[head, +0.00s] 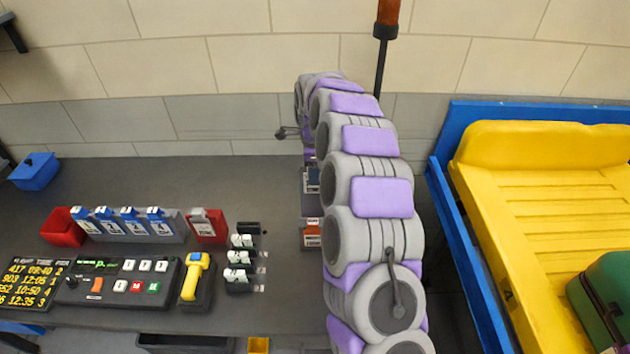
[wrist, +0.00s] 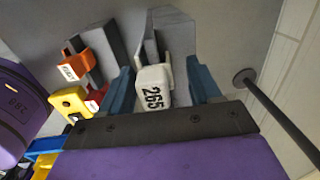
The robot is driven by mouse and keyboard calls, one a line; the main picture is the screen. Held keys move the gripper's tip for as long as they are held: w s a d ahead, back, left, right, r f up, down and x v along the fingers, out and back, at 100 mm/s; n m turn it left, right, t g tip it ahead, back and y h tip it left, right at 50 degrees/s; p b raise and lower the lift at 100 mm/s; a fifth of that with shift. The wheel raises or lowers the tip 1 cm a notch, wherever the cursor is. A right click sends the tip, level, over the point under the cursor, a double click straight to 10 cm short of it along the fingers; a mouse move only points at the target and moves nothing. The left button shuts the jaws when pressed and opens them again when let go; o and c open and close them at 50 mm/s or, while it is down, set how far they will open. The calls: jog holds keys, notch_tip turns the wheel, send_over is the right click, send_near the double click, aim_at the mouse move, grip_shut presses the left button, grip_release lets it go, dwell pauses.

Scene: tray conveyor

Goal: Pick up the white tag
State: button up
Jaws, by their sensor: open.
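The white tag (wrist: 154,92) shows in the wrist view, with the black number 265 on its face. It sits at a grey block (wrist: 172,35) and lies between the two blue fingers of my gripper (wrist: 162,72). The fingers are apart, with the tag nearer the left finger; whether that finger touches it I cannot tell. In the head view my arm hides my gripper, and I cannot make out this tag there.
An orange tag (wrist: 74,66) on another grey holder stands left of my gripper in the wrist view. The head view shows a control panel (head: 118,281), a yellow scanner (head: 195,277), small white-labelled holders (head: 238,257), and a yellow tray (head: 530,215) right of my arm.

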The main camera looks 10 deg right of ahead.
jog(key=shift+a+r, duration=0.1)
jog(key=shift+a, duration=0.5)
jog(key=shift+c, duration=0.9)
jog(key=shift+d, duration=0.65)
jog(key=c, duration=0.5)
jog(key=shift+s+d, duration=0.1)
jog(key=shift+d, duration=0.1)
jog(key=shift+c, duration=1.2)
jog(key=shift+a, duration=0.15)
jog(key=shift+c, duration=0.8)
jog(key=shift+a, duration=0.55)
jog(key=shift+c, duration=0.2)
jog(key=shift+d+r, duration=0.15)
jog(key=shift+r, duration=0.15)
jog(key=r+p, duration=0.1)
jog(key=r, duration=0.5)
jog(key=shift+s+d+r+p, duration=0.1)
jog(key=shift+s+r+p, duration=0.1)
jog(key=shift+r+p, duration=0.2)
jog(key=shift+s+a+f, duration=0.2)
jog(key=shift+s+a, duration=0.1)
jog(key=shift+s, duration=0.25)
jog(key=s+a+p, duration=0.1)
jog(key=s+a, duration=0.1)
jog(key=s, duration=1)
jog(key=shift+s, duration=0.3)
jog(key=shift+a, duration=0.1)
